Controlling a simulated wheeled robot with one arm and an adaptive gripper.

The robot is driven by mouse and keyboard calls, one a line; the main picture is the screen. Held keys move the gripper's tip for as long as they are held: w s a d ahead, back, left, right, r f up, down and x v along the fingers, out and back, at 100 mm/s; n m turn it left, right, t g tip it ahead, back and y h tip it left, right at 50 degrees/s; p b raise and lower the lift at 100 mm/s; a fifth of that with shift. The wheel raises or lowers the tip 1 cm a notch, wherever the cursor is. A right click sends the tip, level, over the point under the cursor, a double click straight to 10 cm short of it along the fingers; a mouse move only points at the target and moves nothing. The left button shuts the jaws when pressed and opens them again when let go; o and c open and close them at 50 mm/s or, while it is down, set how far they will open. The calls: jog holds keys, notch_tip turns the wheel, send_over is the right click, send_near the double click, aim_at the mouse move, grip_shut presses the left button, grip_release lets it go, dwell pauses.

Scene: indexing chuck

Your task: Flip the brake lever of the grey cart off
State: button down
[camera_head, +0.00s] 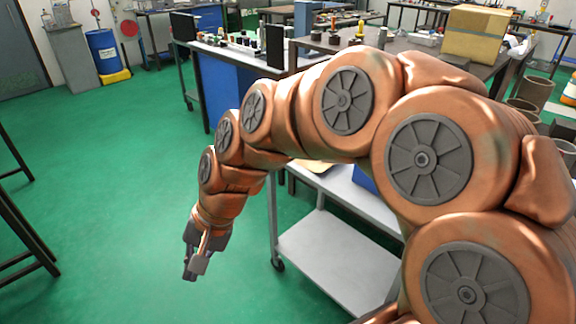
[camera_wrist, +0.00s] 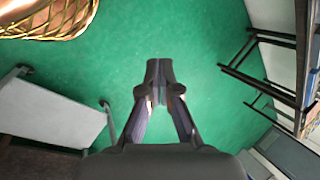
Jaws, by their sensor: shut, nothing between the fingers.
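The grey cart (camera_head: 330,262) stands right of centre in the head view, partly hidden behind my arm. Its lower shelf and a dark caster at the near left leg show. In the wrist view the cart (camera_wrist: 48,112) is at the left, with casters at its corners. I cannot make out the brake lever in either view. My gripper (camera_head: 189,272) hangs pointing down over the green floor, left of the cart and apart from it. In the wrist view my gripper (camera_wrist: 159,72) has its fingertips together, with nothing between them.
A workbench (camera_head: 300,52) with small items and a cardboard box (camera_head: 478,34) stands behind the cart. A blue drum (camera_head: 104,52) is at the far left. Dark metal legs (camera_head: 28,235) stand at the left edge. The green floor (camera_head: 120,190) around my gripper is clear.

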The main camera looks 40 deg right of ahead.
jog(key=w+d+f+m+t+b, duration=0.3)
jog(key=w+d+m+t+b, duration=0.5)
jog(key=w+d+m, duration=0.9)
jog(key=s+d+f+m+t+h+b, duration=0.2)
jog(key=d+m, duration=0.4)
jog(key=d, duration=0.8)
jog(key=s+d+f+m+t+h+b, duration=0.2)
jog(key=s+d+m+h, duration=0.3)
jog(key=d, duration=1)
jog(key=shift+s+f+m, duration=0.3)
jog(key=shift+f+m, duration=0.45)
jog(key=shift+m, duration=0.25)
jog(key=shift+w+a, duration=0.1)
jog(key=shift+w, duration=0.1)
jog(key=w+d+f+b, duration=0.1)
jog(key=w+d, duration=0.1)
jog(key=w, duration=1)
jog(key=shift+w, duration=0.35)
